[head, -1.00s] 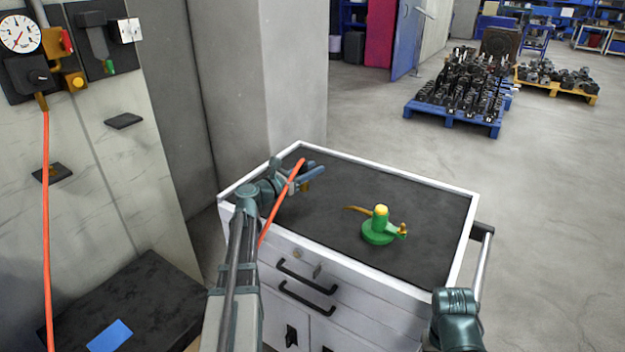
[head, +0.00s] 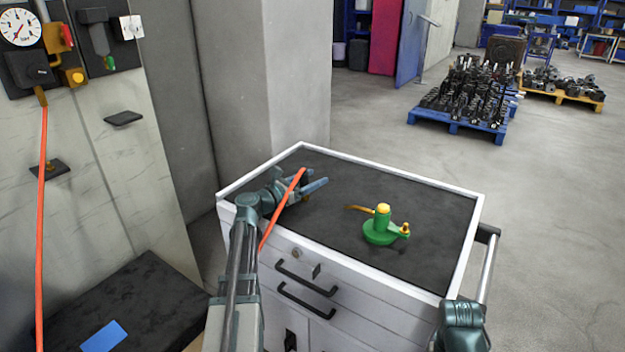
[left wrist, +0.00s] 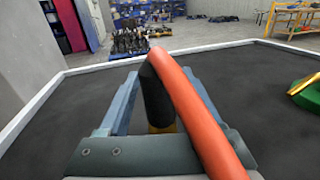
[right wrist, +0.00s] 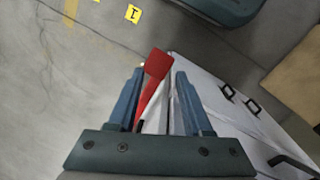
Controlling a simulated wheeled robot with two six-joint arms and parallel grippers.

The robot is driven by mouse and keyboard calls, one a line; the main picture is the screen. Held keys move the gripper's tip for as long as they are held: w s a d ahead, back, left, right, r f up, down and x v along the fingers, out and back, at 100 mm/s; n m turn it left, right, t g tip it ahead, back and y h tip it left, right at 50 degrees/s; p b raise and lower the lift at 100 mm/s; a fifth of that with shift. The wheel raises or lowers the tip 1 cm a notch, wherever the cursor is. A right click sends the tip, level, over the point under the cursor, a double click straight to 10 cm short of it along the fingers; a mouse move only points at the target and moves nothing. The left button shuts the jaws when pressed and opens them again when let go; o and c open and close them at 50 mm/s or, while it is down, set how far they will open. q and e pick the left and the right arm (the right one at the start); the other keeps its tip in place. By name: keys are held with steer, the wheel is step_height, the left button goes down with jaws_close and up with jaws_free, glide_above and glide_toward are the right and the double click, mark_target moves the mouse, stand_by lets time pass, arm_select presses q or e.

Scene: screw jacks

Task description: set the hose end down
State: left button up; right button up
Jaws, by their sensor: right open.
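The orange hose (head: 281,209) rises over the trolley's left edge to its end at my left gripper. In the left wrist view the hose end shows a black collar (left wrist: 152,92) and a brass tip (left wrist: 161,128), standing between the fingers. My left gripper (head: 318,184) is open low over the trolley's dark mat (head: 330,215), its blue fingers apart on either side of the hose end. Whether the brass tip touches the mat I cannot tell. My right gripper (right wrist: 160,85) is open, off the trolley's right front side.
A green jack (head: 381,228) with a yellow top and brass fittings stands on the mat, right of my left gripper. The trolley has a raised white rim (head: 400,174) and a side handle (head: 488,262). A wall panel with a gauge (head: 20,27) is at left.

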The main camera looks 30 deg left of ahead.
arm_select(q)
steer(key=shift+r, duration=0.15)
steer(key=shift+s, duration=0.3)
steer(key=v, duration=1.1)
steer(key=shift+s+a, duration=0.2)
